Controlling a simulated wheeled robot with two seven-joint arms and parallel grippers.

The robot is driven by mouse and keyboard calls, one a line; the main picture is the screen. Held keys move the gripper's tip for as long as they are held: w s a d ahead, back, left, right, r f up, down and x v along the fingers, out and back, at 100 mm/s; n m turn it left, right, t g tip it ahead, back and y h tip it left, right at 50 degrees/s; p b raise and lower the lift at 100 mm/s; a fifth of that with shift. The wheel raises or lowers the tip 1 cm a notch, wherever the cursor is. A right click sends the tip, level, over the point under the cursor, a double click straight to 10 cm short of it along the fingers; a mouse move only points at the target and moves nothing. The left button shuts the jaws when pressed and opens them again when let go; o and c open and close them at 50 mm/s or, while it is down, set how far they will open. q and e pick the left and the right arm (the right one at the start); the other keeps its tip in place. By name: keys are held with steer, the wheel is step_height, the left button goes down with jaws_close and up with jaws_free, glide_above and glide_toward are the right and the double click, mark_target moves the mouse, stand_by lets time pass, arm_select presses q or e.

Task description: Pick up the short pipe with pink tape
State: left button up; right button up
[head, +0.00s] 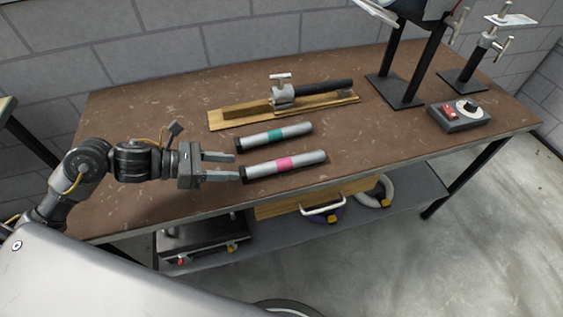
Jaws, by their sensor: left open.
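The short pipe with pink tape (305,160) lies on the brown workbench (190,212) near its front edge. It is a grey tube with a dark left end and a pink band around its middle. My left gripper (236,167) is open at the left end of the pipes. Its lower finger reaches close to the dark end of the pink-taped pipe; I cannot tell whether they touch. Its upper finger points toward the pipe with green tape (258,140), which lies just behind. My right gripper is not in view.
Behind the pipes, a wooden board (233,113) carries a clamp (283,92) holding a dark rod. Black stands (395,92) and a control box with a red switch and dial (460,115) stand at the right. The bench's front right area is clear. Cases lie on the lower shelf.

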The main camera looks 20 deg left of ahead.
mark_target(249, 169)
arm_select(q)
steer(key=shift+w+d+f, duration=0.2)
steer(key=shift+d+f, duration=0.05)
steer(key=shift+d, duration=0.3)
steer(key=p+x, duration=0.1)
steer(key=x, duration=0.3)
steer(key=shift+d+f+p, duration=0.3)
steer(key=shift+p, duration=0.05)
steer(key=shift+d+f, duration=0.15)
steer(key=shift+f, duration=0.05)
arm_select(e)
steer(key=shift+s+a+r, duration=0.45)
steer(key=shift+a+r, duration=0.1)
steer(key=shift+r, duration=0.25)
arm_select(q)
steer(key=c, duration=0.8)
steer(key=shift+c, duration=0.6)
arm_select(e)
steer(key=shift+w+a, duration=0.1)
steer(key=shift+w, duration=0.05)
arm_select(q)
steer(key=shift+r, duration=0.15)
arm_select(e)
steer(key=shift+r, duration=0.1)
